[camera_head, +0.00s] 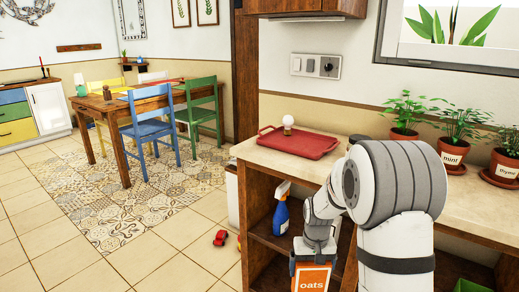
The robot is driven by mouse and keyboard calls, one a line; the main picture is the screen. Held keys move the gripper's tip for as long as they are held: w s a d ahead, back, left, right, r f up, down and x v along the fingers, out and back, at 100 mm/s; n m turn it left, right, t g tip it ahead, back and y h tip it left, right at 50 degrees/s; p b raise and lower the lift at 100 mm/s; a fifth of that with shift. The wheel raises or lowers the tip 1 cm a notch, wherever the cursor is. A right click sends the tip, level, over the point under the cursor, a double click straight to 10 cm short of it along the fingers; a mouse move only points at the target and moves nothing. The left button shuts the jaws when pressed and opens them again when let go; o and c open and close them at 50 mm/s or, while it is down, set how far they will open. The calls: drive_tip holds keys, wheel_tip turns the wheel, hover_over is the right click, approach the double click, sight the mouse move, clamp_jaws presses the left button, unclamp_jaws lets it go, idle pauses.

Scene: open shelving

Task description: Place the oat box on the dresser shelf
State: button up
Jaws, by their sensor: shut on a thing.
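The oat box (312,279) is orange with the white word "oats" and is cut off by the bottom edge of the view. My gripper (314,256) is above it, pointing down, and is shut on the box top; the fingertips are hard to make out. The box is held in front of the open wooden shelving unit (255,165), which has a pale top and dark shelves below. My arm covers part of the shelving. I cannot tell how far the box is from the shelf boards.
A red tray (298,142) with a light bulb (288,124) lies on the top. A blue spray bottle (281,210) stands on a shelf left of my gripper. Potted herbs (454,150) line the right. A red toy car (220,238) lies on the floor. Floor at left is open.

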wheel_tip(320, 180, up, 16)
drive_tip(key=s+p, duration=0.2)
drive_tip(key=p, duration=2.2)
drive_tip(key=shift+f, duration=0.2)
drive_tip(key=shift+s, duration=0.2)
